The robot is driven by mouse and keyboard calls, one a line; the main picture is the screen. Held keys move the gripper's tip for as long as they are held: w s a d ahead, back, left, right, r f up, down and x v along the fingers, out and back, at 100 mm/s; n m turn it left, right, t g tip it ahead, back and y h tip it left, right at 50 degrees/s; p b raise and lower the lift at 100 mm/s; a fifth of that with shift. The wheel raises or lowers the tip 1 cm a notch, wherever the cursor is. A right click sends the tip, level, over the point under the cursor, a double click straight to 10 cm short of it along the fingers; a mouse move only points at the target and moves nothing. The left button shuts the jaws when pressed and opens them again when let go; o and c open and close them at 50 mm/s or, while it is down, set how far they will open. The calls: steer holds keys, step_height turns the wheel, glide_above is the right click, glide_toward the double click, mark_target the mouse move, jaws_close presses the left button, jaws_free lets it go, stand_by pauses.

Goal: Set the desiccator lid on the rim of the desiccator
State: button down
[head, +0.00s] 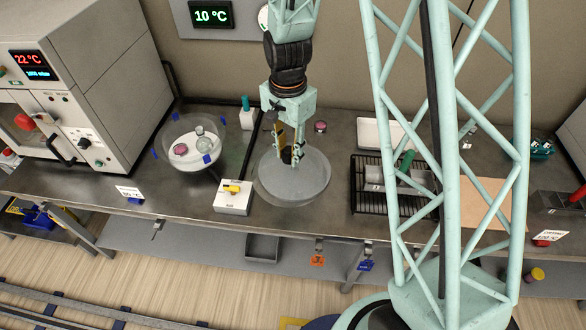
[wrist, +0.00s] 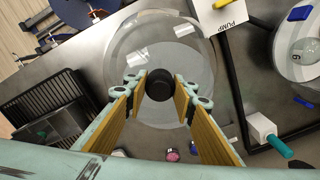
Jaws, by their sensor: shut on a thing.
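The desiccator lid (head: 309,186) is a clear, round dome with a dark knob. My gripper (head: 289,160) points down and is shut on the knob, in the middle of the lid. In the wrist view the knob (wrist: 159,85) sits between the fingertips, and the clear lid (wrist: 205,55) spreads around it. I cannot tell whether the lid touches the bench. The desiccator (head: 168,158) stands open to the left of the lid, with small dishes inside and blue tabs around its rim. Part of it shows at the right of the wrist view (wrist: 289,72).
A white pump box (head: 232,203) with a yellow switch stands between desiccator and lid, towards the front. A dark hose or bar runs behind it. A teal-topped white valve (head: 246,118) stands behind. A black wire rack (head: 362,201) is on the right. An oven (head: 90,90) stands far left.

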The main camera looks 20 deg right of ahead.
steer(key=w+d+r+n+b, duration=0.2)
steer(key=w+r, duration=0.3)
steer(key=w, duration=0.5)
steer(key=w+d+r+n+b, duration=0.2)
steer(key=w+r+n, duration=0.3)
steer(key=w, duration=0.6)
steer(key=shift+r+n, duration=0.3)
steer(key=shift+r, duration=0.2)
steer(key=shift+a, duration=0.2)
